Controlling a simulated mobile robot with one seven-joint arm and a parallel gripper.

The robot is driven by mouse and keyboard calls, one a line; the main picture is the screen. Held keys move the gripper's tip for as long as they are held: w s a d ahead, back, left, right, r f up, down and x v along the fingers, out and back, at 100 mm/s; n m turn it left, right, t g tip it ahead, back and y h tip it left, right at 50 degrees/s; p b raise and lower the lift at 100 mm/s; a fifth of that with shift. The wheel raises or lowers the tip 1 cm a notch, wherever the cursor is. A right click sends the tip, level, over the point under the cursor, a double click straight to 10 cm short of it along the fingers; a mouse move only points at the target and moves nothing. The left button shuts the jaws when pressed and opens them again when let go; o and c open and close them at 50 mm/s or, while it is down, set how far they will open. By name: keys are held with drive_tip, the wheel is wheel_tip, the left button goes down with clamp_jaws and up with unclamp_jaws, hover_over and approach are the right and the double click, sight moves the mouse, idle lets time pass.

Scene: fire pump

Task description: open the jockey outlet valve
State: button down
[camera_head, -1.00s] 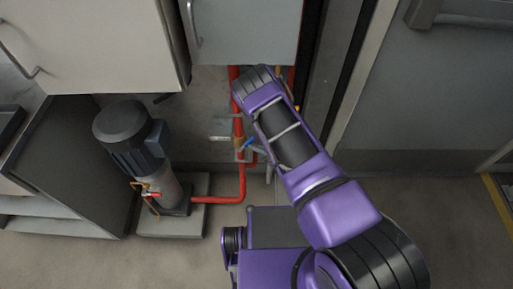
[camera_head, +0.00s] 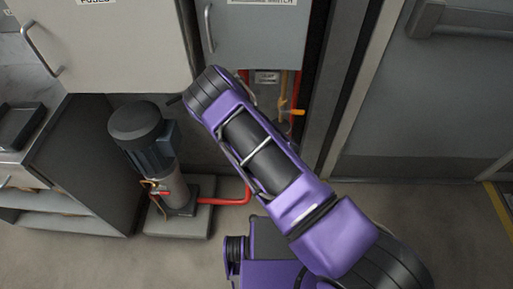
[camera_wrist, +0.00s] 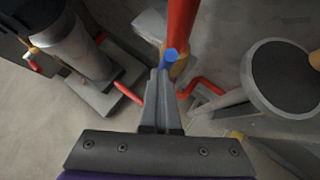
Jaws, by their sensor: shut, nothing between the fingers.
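A blue-handled valve sits on a vertical red pipe; its blue handle (camera_wrist: 171,55) shows in the wrist view, in front of a brass-coloured section (camera_wrist: 180,68). The handle appears end-on, sticking out from the pipe. No label shows which valve is the jockey outlet. My gripper (camera_wrist: 160,72) is shut and empty, its fingertips just below the blue handle in the picture. I cannot tell whether they touch. In the head view my arm hides the gripper and the blue handle.
A pump with a dark motor (camera_head: 142,130) stands on a plinth (camera_head: 200,218) at left, with a small red-handled valve (camera_head: 160,193) beside it. A red pipe (camera_head: 228,201) runs along the floor. An orange handle (camera_head: 297,112) and cabinets (camera_head: 110,50) are nearby. A grey cylinder (camera_wrist: 285,80) is at right.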

drive_tip(key=shift+w+a+r, duration=0.1)
drive_tip(key=shift+a+r, duration=0.05)
drive_tip(key=shift+a, duration=0.4)
drive_tip(key=shift+r, duration=0.2)
drive_tip(key=shift+r+p, duration=0.4)
drive_tip(key=shift+r, duration=0.25)
